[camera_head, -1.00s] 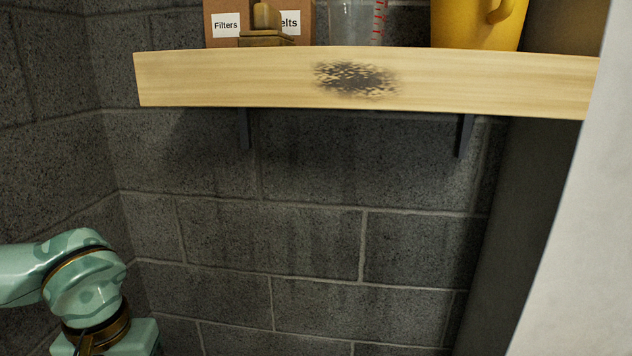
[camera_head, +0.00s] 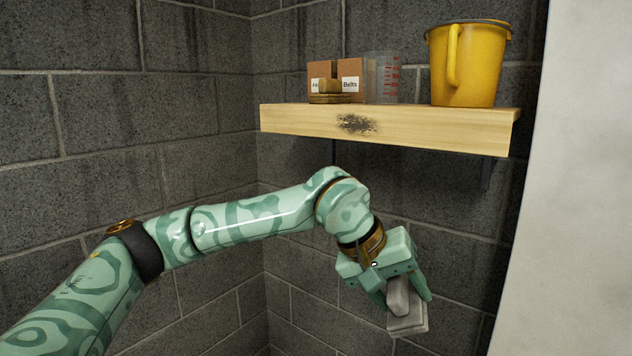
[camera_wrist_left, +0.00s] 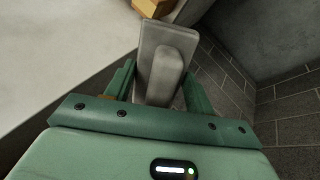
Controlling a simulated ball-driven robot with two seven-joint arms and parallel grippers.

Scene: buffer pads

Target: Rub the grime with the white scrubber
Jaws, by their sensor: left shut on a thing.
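The grime (camera_head: 356,124) is a dark speckled smudge on the front edge of the pale wooden shelf (camera_head: 440,131). My left gripper (camera_head: 401,296) is below the shelf, to the right of the grime in the picture, and apart from both. It is shut on the handle of the white scrubber (camera_head: 408,318), which looks light grey with a flat pad. In the left wrist view the scrubber (camera_wrist_left: 167,58) stands out between the two fingers (camera_wrist_left: 160,88). The fingers cover part of its handle. My right gripper is not in view.
On the shelf stand a yellow bucket (camera_head: 476,72), a clear measuring jug (camera_head: 382,80), cardboard boxes (camera_head: 349,68) and a brown wooden block-like brush (camera_head: 328,94). Dark brackets hold the shelf to a block wall (camera_head: 200,130). A pale surface (camera_head: 580,180) bounds the right side.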

